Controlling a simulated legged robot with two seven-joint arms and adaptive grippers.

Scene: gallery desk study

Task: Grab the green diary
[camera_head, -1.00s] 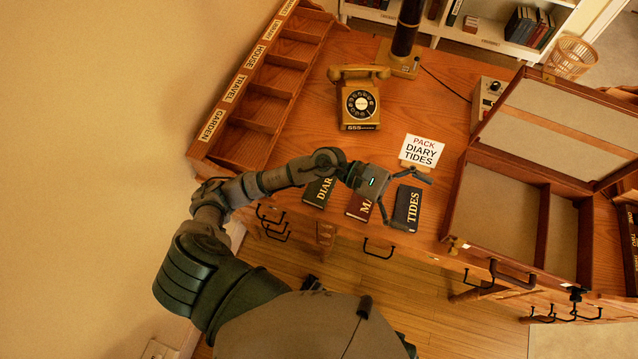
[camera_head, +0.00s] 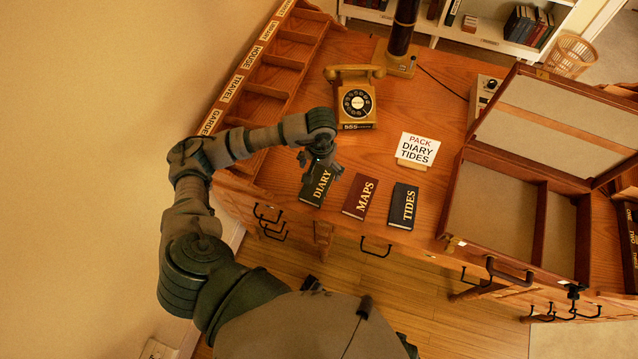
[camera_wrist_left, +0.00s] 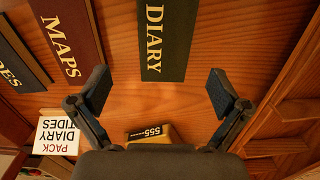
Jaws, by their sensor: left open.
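The green diary (camera_head: 317,189) lies flat on the wooden desk, dark green with "DIARY" in gold letters. My left gripper (camera_head: 320,162) is over its far end and hides part of it in the head view. In the left wrist view the diary (camera_wrist_left: 166,40) lies ahead, between the lines of the two fingers. The left gripper (camera_wrist_left: 163,90) is open and empty there, with its fingers wide apart on either side of the diary's end. The right gripper is not in view.
A maroon maps book (camera_head: 361,197) and a dark tides book (camera_head: 404,206) lie to the right of the diary. A sign (camera_head: 418,149), a telephone (camera_head: 355,98) and an open case (camera_head: 487,207) are also on the desk. A labelled rack (camera_head: 262,92) lines the left edge.

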